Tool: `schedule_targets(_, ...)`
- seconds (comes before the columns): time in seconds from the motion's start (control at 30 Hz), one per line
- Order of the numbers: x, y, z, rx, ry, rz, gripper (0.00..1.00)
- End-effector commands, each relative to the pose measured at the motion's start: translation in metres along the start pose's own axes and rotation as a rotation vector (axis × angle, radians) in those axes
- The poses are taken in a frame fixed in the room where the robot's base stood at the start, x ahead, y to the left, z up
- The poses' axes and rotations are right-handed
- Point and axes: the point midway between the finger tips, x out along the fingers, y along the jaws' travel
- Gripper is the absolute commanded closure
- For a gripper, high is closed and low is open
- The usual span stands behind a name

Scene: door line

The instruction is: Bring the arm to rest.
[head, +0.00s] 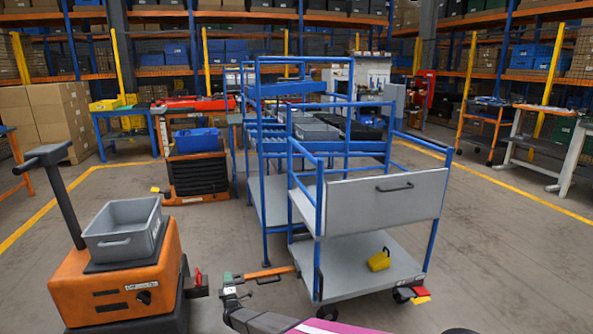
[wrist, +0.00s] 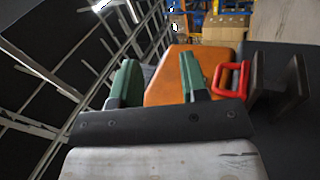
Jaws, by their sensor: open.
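My gripper (head: 229,282) shows at the bottom middle of the head view, at the end of my arm, low between the orange tug (head: 120,270) and the blue cart (head: 368,195). In the wrist view its two green fingers (wrist: 160,82) stand wide apart with nothing between them. The orange tug body (wrist: 178,65) lies beyond the fingers. A red handle (wrist: 235,80) on the tug's dark hitch (wrist: 278,88) is just right of the right finger. Whether the finger touches it I cannot tell. The red handle also shows in the head view (head: 198,276).
The cart's orange drawbar (head: 268,273) points toward the tug, close to my gripper. A yellow block (head: 379,260) lies on the cart's lower shelf. A grey tote (head: 123,228) sits on the tug. Open floor (head: 510,260) lies at the right.

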Motion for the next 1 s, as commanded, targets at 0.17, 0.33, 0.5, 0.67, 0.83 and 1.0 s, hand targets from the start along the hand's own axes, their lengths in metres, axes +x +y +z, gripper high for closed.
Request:
schedule_targets(0.17, 0.01, 0.02, 0.031, 0.086, -0.004, -0.115, 0.59)
schedule_targets(0.33, 0.017, 0.044, 0.074, 0.212, -0.034, -0.28, 0.59)
schedule_targets(0.5, 0.01, 0.08, 0.136, 0.395, -0.13, -0.515, 0.59)
schedule_targets(0.67, -0.015, 0.117, 0.193, 0.568, -0.287, -0.729, 0.59)
schedule_targets(0.83, -0.059, 0.164, 0.249, 0.741, -0.52, -0.926, 0.59)
schedule_targets(1.0, -0.118, 0.22, 0.299, 0.891, -0.817, -1.081, 0.59)
